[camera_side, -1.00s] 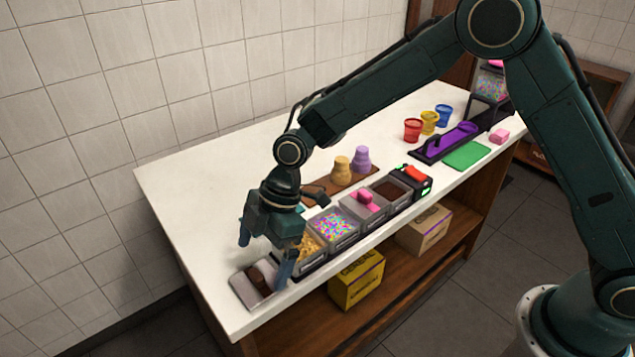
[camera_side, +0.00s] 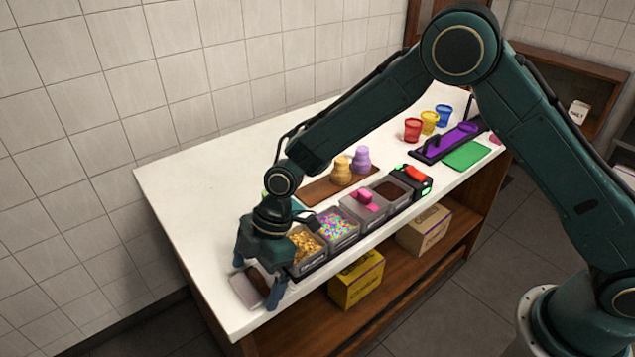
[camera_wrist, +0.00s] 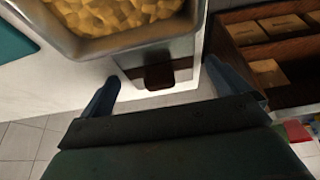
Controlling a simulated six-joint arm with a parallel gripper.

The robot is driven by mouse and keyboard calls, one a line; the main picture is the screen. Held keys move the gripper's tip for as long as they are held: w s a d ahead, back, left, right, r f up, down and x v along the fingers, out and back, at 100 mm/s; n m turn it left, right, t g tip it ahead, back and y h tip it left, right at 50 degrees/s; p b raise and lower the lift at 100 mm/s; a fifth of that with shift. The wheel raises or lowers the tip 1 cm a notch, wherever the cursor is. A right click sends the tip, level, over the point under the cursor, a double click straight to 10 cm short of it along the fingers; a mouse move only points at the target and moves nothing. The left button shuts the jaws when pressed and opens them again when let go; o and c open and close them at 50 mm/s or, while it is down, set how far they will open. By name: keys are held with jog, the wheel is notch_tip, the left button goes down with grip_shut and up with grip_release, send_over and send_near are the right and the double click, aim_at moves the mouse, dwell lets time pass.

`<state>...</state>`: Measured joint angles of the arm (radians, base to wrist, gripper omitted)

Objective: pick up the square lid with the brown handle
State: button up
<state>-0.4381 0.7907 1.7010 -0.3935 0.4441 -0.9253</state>
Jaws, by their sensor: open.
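The square lid (camera_side: 245,292) lies flat on the white counter near its front left corner, beside the row of topping containers. Its brown handle (camera_side: 258,281) is partly hidden by my gripper in the side view. My gripper (camera_side: 256,284) is open and low over the lid, with one finger on each side of the handle. In the wrist view the fingertips (camera_wrist: 160,82) are apart, with visible space between each finger and the handle.
A container of golden pieces (camera_side: 304,244) stands close beside my gripper. A container of colourful sprinkles (camera_side: 338,226) and others follow in the row. The counter (camera_side: 195,200) is clear on the left.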

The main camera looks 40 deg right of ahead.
aim_at(256, 273)
jog(key=c, duration=1)
jog(key=shift+r, duration=0.15)
jog(key=shift+c, duration=0.2)
notch_tip(256, 273, up, 20)
dwell(0.5)
jog(key=w+d+f, duration=0.2)
jog(key=d+f, duration=0.1)
jog(key=d, duration=0.6)
jog(key=w+d+f, duration=0.2)
jog(key=d, duration=0.8)
jog(key=s+d+f, duration=0.1)
jog(key=d+f, duration=0.1)
jog(key=d, duration=0.7)
jog(key=s+d+f, duration=0.2)
jog(key=d, duration=0.7)
jog(key=shift+s+f, duration=0.15)
jog(key=shift+s, duration=0.1)
